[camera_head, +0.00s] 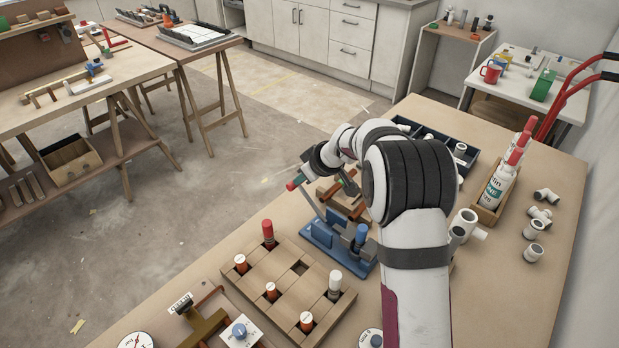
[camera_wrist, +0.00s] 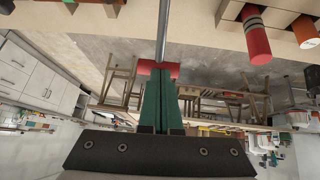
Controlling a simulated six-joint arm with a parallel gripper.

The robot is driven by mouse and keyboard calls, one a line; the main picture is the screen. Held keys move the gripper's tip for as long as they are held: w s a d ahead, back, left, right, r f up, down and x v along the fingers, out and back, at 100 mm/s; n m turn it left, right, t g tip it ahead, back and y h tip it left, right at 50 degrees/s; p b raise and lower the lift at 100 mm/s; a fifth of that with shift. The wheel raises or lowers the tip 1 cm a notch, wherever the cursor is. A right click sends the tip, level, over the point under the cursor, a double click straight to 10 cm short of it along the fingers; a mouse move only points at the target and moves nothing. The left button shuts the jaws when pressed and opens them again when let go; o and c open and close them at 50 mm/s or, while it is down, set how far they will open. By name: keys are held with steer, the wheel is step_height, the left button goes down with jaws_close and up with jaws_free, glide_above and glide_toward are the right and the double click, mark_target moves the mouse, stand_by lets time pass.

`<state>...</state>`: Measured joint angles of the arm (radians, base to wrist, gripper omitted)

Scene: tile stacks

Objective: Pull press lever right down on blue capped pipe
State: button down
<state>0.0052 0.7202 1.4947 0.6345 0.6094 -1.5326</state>
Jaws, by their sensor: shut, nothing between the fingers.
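The blue press (camera_head: 322,234) stands on the workbench, its lever (camera_head: 311,201) raised and tilted to the upper left. A pipe with a blue cap (camera_head: 362,231) stands upright at the press's right side. My gripper (camera_head: 297,181) is at the lever's upper end, with its green fingers shut together. In the wrist view, the lever's red grip (camera_wrist: 144,69) lies crosswise at the tips of the fingers (camera_wrist: 158,76), and its metal rod (camera_wrist: 163,32) runs away to the top. Whether fingers and grip touch cannot be told. My arm hides part of the area right of the press.
A wooden block rack (camera_head: 292,285) with several capped pipes stands in front of the press. A dark bin (camera_head: 465,152), a wooden box of bottles (camera_head: 487,214) and loose white fittings (camera_head: 533,252) lie to the right. Open floor lies beyond the bench's left edge.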

steer(key=shift+a, duration=0.1)
steer(key=w+a+r+v, duration=0.1)
steer(key=v, duration=1.2)
steer(key=s+f+m+g+h, duration=0.1)
steer(key=s+m+g, duration=0.2)
steer(key=s, duration=1.6)
steer(key=s+f+m+g+h, duration=0.1)
steer(key=s+f+m+g, duration=0.1)
steer(key=s+m, duration=0.9)
steer(key=s+d+g, duration=0.1)
steer(key=s, duration=0.8)
steer(key=shift+f+h, duration=0.3)
steer(key=shift+f, duration=0.05)
